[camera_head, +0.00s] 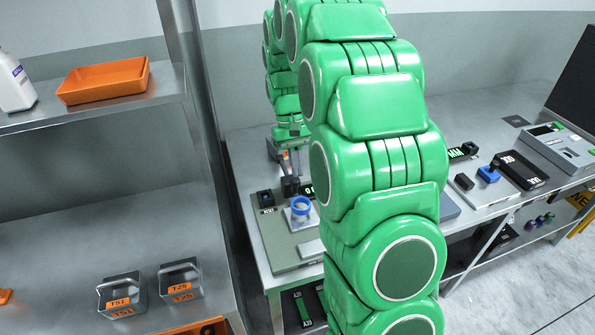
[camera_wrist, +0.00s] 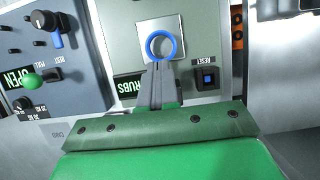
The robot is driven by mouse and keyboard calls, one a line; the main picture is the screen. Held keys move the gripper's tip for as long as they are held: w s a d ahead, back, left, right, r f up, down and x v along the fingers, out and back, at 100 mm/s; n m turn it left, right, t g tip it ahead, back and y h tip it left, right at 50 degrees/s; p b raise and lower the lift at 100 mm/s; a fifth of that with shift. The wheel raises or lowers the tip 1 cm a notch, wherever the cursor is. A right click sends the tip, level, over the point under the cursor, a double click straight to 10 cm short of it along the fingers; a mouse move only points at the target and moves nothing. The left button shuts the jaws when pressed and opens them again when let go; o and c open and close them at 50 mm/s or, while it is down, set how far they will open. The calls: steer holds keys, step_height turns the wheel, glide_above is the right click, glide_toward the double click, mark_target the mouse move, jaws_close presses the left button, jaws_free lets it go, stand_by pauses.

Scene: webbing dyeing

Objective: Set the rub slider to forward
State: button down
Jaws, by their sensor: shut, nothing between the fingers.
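The rub tester (camera_head: 277,235) is a grey-green panel on the bench, left of my arm in the head view. It also shows in the wrist view (camera_wrist: 200,45). A blue ring (camera_wrist: 152,49) stands over its pale square plate (camera_wrist: 147,32), and the ring also shows in the head view (camera_head: 301,201). I cannot tell which part is the rub slider or where it is set. My gripper (camera_wrist: 158,68) is shut and empty, its tips at the ring's lower edge in the picture; I cannot tell whether they touch. Its fingers partly cover the panel by the RUBS display (camera_wrist: 129,86).
A RESET switch (camera_wrist: 208,79) is right of my fingers. Another panel with OPEN display (camera_wrist: 14,79), green knob (camera_wrist: 32,81) and blue lever (camera_wrist: 57,40) lies left. A shelf (camera_head: 90,118) with an orange tray (camera_head: 104,79) stands left in the head view.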

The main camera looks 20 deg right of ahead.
steer(key=x, duration=0.8)
steer(key=shift+s+f, duration=0.1)
steer(key=shift+f, duration=0.1)
steer(key=shift+s, duration=0.1)
steer(key=s, duration=1.1)
steer(key=shift+s, duration=0.25)
steer(key=v, duration=1)
stand_by(0.5)
